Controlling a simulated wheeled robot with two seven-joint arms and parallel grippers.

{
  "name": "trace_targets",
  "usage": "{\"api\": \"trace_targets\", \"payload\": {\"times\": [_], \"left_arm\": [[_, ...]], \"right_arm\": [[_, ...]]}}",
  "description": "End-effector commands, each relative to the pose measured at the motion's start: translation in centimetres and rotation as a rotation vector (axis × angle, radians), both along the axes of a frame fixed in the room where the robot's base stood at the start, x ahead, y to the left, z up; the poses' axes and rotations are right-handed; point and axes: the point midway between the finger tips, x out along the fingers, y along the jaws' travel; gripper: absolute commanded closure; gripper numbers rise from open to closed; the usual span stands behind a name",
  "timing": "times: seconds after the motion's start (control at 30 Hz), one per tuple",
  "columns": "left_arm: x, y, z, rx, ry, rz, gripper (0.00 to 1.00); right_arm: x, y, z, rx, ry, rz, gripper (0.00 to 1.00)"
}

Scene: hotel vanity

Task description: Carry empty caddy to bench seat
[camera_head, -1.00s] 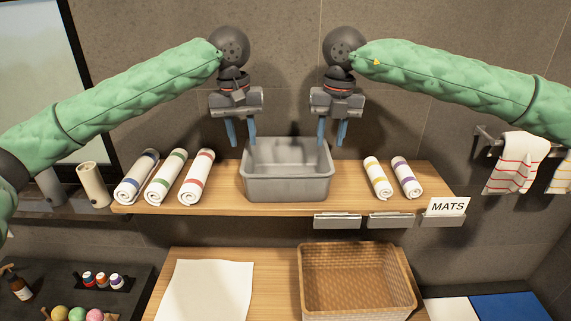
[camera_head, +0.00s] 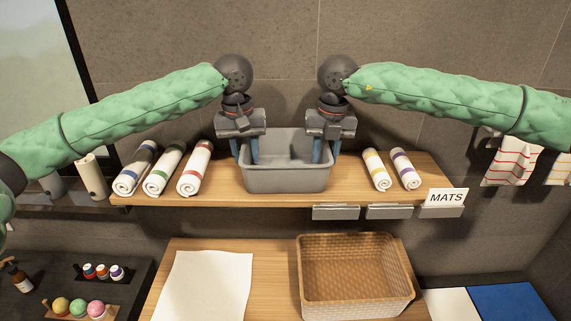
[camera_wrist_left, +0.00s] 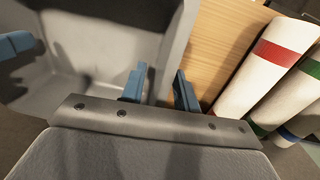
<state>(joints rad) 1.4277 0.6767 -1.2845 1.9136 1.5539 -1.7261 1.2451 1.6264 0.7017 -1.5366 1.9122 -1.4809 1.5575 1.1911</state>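The empty grey caddy (camera_head: 287,180) stands upright on the wooden shelf (camera_head: 350,198). My left gripper (camera_head: 246,156) is lowered at its left wall, with the fingers apart. The left wrist view shows one finger inside the caddy (camera_wrist_left: 70,75) and the other outside, with the wall between them. My right gripper (camera_head: 326,155) is at the right wall with its fingers apart, apparently astride it. A lower wooden surface (camera_head: 272,270), possibly the bench seat, lies below the shelf. It bears a white sheet and a wicker basket.
Rolled towels (camera_head: 165,170) lie left of the caddy, and two more (camera_head: 390,170) lie to its right. The white sheet (camera_head: 208,285) covers the lower surface's left part. The wicker basket (camera_head: 355,305) fills its right. A MATS sign (camera_head: 446,197) stands at the shelf's right end.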

Motion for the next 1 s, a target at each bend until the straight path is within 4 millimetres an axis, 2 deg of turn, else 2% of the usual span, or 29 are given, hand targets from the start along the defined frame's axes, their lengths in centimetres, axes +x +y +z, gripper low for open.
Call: {"api": "trace_targets", "payload": {"times": [0.37, 0.4, 0.53, 0.57, 1.0], "left_arm": [[0.01, -0.03, -0.55, -0.001, -0.001, 0.0, 0.69], [0.01, -0.02, -0.55, -0.001, -0.001, 0.0, 0.71], [0.01, -0.02, -0.54, 0.0, -0.001, 0.0, 0.97], [0.01, -0.02, -0.54, -0.001, -0.001, 0.0, 1.0], [0.04, 0.04, -0.33, 0.0, -0.001, 0.001, 1.0]], "right_arm": [[-0.01, 0.05, -0.52, 0.0, 0.0, 0.0, 0.69], [-0.01, 0.05, -0.52, 0.0, 0.0, 0.0, 0.71], [-0.01, 0.05, -0.51, 0.0, 0.0, 0.0, 0.97], [-0.01, 0.05, -0.51, 0.0, 0.0, 0.0, 1.0], [0.03, -0.02, -0.29, 0.0, -0.001, -0.001, 1.0]]}}
